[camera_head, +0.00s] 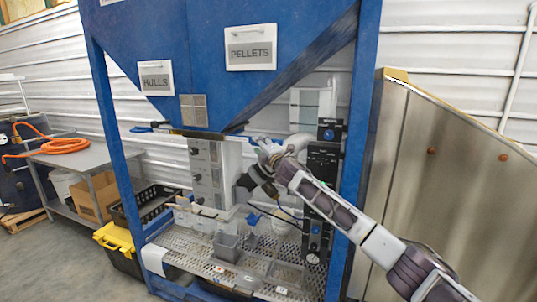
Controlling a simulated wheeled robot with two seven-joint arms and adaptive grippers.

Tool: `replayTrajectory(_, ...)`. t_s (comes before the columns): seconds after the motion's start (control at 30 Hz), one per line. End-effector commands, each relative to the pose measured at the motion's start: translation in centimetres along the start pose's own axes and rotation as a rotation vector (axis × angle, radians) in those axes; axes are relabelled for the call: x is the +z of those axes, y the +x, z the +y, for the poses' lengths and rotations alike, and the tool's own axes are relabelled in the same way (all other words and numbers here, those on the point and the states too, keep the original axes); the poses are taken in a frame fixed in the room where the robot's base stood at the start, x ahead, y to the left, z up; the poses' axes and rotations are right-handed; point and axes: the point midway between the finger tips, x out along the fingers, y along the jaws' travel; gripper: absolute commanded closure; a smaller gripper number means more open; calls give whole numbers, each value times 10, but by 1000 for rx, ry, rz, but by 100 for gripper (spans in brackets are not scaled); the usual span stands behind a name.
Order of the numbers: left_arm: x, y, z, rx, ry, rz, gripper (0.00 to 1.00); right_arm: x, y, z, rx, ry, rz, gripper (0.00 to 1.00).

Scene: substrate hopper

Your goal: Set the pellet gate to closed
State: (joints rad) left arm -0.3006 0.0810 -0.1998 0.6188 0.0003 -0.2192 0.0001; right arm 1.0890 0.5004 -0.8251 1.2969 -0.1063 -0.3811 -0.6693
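The blue hopper has a PELLETS sign (250,47) on its right face and a HULLS sign (156,78) on its left. A blue gate handle (238,128) shows at the hopper's bottom on the pellets side, partly hidden. Another blue handle (143,129) sticks out left, on the hulls side. My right gripper (256,180) is in front of the grey-white box below the hopper, lower than the pellet-side handle. Its fingers are small and dark, so I cannot tell whether they are open or touching anything. My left gripper is out of view.
Blue frame posts (114,160) stand on both sides. A black control panel (322,170) is close to my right arm. A perforated shelf (200,250) holds a grey bin (227,245). A metal panel (450,170) stands at right. A table (85,152) carries an orange hose.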

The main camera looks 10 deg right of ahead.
Motion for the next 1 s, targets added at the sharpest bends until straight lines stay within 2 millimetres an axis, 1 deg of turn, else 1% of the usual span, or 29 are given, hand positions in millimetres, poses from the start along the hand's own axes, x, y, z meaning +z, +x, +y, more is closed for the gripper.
replayTrajectory(0.17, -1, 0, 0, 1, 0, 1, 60, 0, -7, 0, 1, 0, 1, 65)
replayTrajectory(0.37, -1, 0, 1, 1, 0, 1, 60, 0, -20, -1, 0, 0, 1, 65)
replayTrajectory(1.0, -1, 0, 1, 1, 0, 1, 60, -1, -70, 0, 1, 0, 2, 65)
